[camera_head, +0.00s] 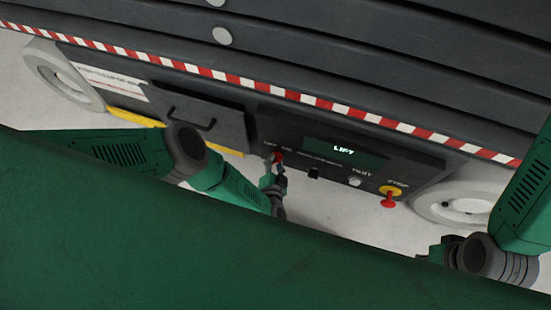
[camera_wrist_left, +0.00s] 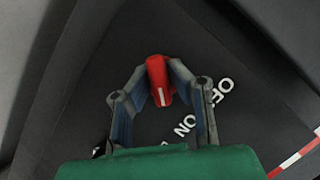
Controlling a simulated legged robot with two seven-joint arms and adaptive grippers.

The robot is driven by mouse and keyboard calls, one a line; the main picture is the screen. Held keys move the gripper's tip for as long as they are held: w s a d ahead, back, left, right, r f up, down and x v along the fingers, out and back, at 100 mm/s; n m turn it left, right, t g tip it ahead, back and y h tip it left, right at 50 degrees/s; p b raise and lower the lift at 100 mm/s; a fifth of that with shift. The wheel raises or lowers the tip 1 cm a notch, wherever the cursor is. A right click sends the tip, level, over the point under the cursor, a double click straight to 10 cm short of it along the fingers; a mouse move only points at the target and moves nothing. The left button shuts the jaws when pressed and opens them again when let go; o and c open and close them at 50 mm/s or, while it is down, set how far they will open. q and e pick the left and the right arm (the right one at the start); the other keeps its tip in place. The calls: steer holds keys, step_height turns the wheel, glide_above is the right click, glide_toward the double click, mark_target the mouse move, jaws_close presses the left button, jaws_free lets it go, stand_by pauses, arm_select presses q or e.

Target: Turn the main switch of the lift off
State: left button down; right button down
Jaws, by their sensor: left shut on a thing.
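The red main switch (camera_wrist_left: 158,78) with a white line on it sits on the lift's dark panel, with the words OFF and ON printed near it. My left gripper (camera_wrist_left: 156,88) has its fingers closed on both sides of the switch. In the head view the red switch (camera_head: 278,157) is partly hidden by my left gripper (camera_head: 272,172) at the panel's left part. The white line points towards the ON lettering in the wrist view.
The panel has a LIFT display (camera_head: 344,151), a grey button (camera_head: 355,182) and a red stop knob on a yellow base (camera_head: 389,195). A drawer-like box with a handle (camera_head: 195,115) is left of it. Wheels (camera_head: 465,207) stand at both sides.

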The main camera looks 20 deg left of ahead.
arm_select(q)
steer(key=n+h, duration=0.1)
steer(key=n, duration=0.1)
steer(key=shift+s+n+g+h, duration=0.1)
steer(key=shift+n+g+h, duration=0.2)
steer(key=n+h, duration=0.1)
steer(key=n, duration=0.1)
steer(key=shift+n+h, duration=0.4)
stand_by(0.4)
steer(key=c, duration=1.5)
jaws_free()
steer(key=shift+c, duration=0.2)
